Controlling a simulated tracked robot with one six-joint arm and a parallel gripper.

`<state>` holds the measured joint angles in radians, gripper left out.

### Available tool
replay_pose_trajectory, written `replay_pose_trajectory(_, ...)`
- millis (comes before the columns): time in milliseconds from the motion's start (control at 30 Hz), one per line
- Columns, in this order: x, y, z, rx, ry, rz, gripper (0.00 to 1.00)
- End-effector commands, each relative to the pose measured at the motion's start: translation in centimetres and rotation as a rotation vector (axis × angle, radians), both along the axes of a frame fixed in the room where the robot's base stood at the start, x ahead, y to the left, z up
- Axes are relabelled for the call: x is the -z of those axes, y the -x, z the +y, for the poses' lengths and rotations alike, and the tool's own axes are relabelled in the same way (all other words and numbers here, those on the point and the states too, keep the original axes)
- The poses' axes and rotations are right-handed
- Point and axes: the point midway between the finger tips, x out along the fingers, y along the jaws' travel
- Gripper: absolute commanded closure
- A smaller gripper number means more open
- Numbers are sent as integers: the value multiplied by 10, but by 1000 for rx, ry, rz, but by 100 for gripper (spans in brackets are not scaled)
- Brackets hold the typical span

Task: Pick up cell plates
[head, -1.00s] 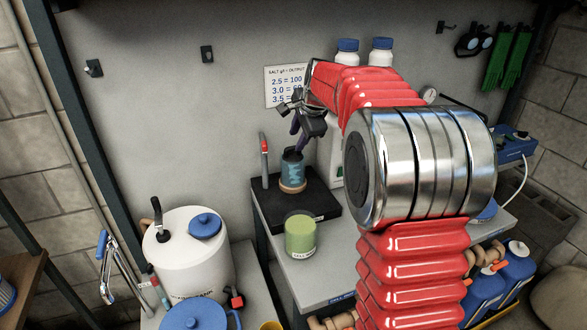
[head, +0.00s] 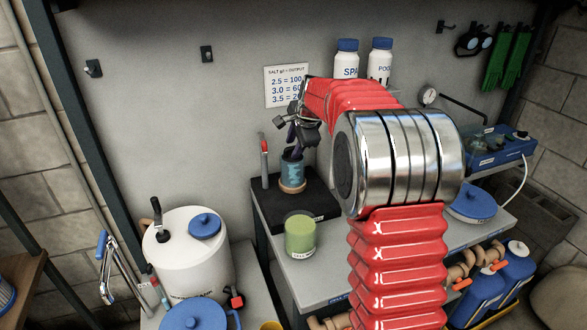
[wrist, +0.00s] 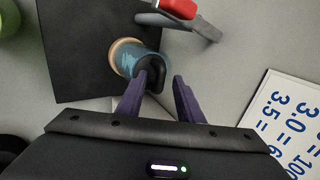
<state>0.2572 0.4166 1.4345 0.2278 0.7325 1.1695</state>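A teal-blue cylinder (head: 292,172) stands upright on a tan ring at the base, on a black mat (head: 322,211). It also shows in the wrist view (wrist: 136,62). A dark, rounded piece (wrist: 156,73) shows at its top, between my fingers; I cannot tell whether this is the cell plates. My gripper (head: 294,150) is just above the cylinder, pointing down. In the wrist view its two purple fingers (wrist: 160,88) are apart, the left one overlapping the cylinder's edge and the right one beside it. The fingers partly hide the cylinder's top.
A green jar (head: 300,236) stands at the mat's front edge. A salt chart (head: 286,86) hangs on the wall behind. A white drum (head: 188,255) stands to the left. Bare bench shows right of the green jar.

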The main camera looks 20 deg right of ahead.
Motion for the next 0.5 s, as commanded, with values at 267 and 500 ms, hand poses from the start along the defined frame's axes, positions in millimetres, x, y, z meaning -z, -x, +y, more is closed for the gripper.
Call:
replay_pose_trajectory(267, 0, 0, 0, 0, 0, 0, 69)
replay_pose_trajectory(500, 0, 0, 0, 0, 0, 0, 86)
